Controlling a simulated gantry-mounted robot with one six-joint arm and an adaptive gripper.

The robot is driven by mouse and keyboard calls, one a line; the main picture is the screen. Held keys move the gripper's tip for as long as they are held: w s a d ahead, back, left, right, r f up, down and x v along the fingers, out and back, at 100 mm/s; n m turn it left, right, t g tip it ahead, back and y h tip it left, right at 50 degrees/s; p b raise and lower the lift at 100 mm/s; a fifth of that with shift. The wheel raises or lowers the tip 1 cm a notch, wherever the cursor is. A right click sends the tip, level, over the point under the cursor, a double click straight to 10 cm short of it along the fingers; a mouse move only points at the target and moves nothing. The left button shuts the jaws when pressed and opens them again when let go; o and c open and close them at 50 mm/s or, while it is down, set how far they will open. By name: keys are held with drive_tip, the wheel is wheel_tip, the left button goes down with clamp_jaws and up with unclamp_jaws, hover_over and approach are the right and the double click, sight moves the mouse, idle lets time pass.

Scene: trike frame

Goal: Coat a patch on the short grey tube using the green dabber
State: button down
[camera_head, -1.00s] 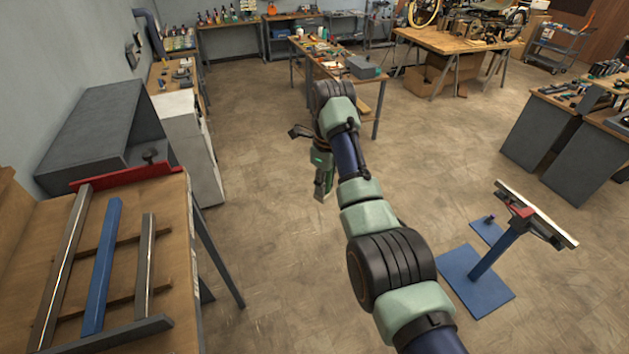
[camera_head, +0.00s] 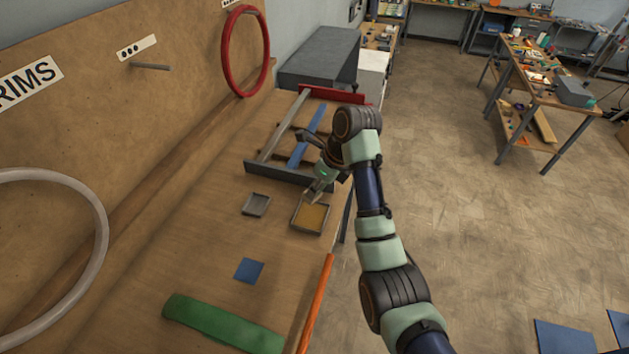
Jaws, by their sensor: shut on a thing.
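My gripper (camera_head: 315,192) points down over the near side of the rack, just above a square tray (camera_head: 296,226) with a yellow-brown filling (camera_head: 311,215). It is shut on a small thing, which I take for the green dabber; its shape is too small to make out. I cannot tell whether its tip touches the filling. In the rack lie a long grey tube (camera_head: 284,126) and a blue tube (camera_head: 307,138). The short grey tube, to the right of the blue one in the earlier view, is mostly or wholly hidden behind my gripper and arm.
A small grey tray (camera_head: 256,204) and a blue square (camera_head: 249,270) lie on the bench. A green curved piece (camera_head: 222,325) and an orange tube (camera_head: 316,303) are nearer. Rims hang on the back board.

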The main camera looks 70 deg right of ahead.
drive_tip(key=shift+w+a, duration=0.15)
drive_tip(key=shift+a, duration=0.15)
drive_tip(key=shift+d+f, duration=0.1)
drive_tip(key=shift+f, duration=2.9)
drive_tip(key=shift+f, duration=0.6)
drive_tip(key=shift+r, duration=0.1)
drive_tip(key=shift+r, duration=3.45)
